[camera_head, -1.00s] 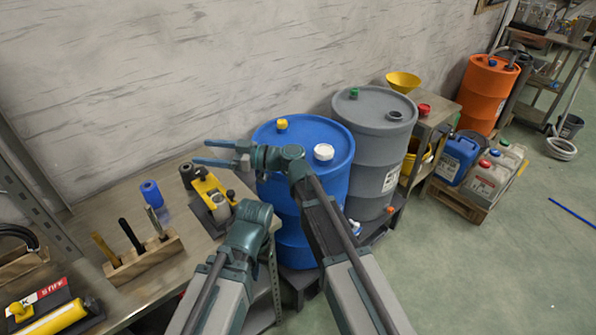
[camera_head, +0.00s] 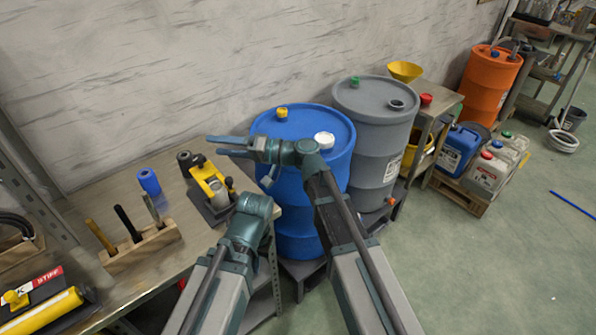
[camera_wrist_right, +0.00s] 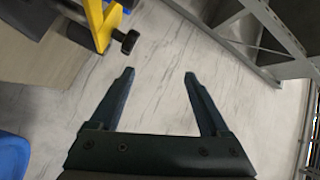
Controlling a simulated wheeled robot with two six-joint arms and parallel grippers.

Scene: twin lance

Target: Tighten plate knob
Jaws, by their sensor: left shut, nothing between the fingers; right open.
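A yellow clamp-like fixture (camera_head: 208,184) on a dark base stands on the workbench. Its small black knob (camera_head: 230,184) sticks out on its right side. In the right wrist view the knob (camera_wrist_right: 127,41) is near the top left, on the yellow frame (camera_wrist_right: 103,22), beyond the left finger. My right gripper (camera_head: 217,145) is open and empty, pointing left above and behind the fixture. Its spread fingers (camera_wrist_right: 160,75) show only wall between them. My left gripper (camera_head: 268,179) is shut and empty, right of the fixture, in front of the blue drum. Neither gripper touches the knob.
A wooden tool rack (camera_head: 145,250) and a blue cylinder (camera_head: 148,182) stand on the workbench (camera_head: 110,200). A blue drum (camera_head: 330,185) and a grey drum (camera_head: 375,150) stand to the right.

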